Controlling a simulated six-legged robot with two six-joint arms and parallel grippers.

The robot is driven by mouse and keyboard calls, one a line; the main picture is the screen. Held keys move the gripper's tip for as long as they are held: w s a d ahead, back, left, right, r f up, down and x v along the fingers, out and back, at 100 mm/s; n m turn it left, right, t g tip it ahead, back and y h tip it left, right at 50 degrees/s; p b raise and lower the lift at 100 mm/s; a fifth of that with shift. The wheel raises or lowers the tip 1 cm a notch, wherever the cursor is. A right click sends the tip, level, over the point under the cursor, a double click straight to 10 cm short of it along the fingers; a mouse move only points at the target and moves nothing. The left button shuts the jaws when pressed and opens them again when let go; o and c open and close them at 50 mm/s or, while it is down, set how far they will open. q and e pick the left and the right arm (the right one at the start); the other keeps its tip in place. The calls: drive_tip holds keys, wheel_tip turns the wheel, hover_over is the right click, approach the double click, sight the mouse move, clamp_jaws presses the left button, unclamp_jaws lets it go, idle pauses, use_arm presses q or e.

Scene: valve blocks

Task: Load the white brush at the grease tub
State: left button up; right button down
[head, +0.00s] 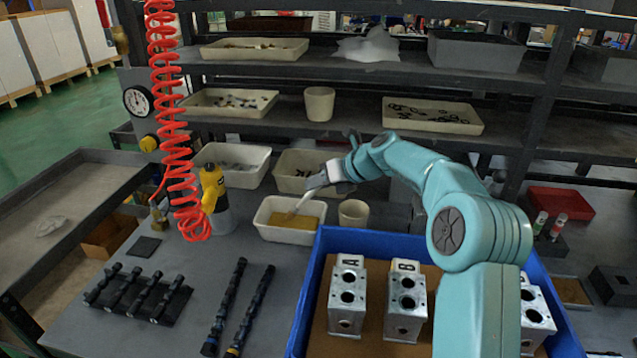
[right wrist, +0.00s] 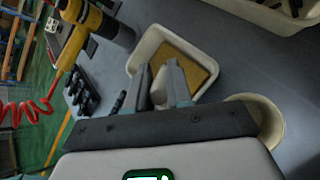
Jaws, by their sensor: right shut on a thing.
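The grease tub (head: 287,238) is a white tray with yellow-brown grease (head: 300,222) in it, on the bench left of centre; it also shows in the right wrist view (right wrist: 141,55). My right gripper (head: 318,183) reaches in from the right and is shut on the white brush (head: 301,202), which slants down to the left over the tub. Whether its bristles touch the grease I cannot tell. In the right wrist view the fingers (right wrist: 160,88) hold a pale piece of the brush between them, mostly hidden. My left gripper is not in view.
A beige cup (head: 353,213) stands right of the tub. A blue-edged tray (head: 305,300) with metal valve blocks (head: 347,297) lies in front. Black spools (head: 225,310) lie on the bench.

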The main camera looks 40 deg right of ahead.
drive_tip(key=shift+f+b, duration=0.3)
drive_tip(key=shift+f, duration=0.4)
idle(0.9)
wheel_tip(320, 180, up, 7)
drive_tip(key=p, duration=0.9)
drive_tip(key=shift+r, duration=0.1)
drive_tip(key=shift+f, duration=0.2)
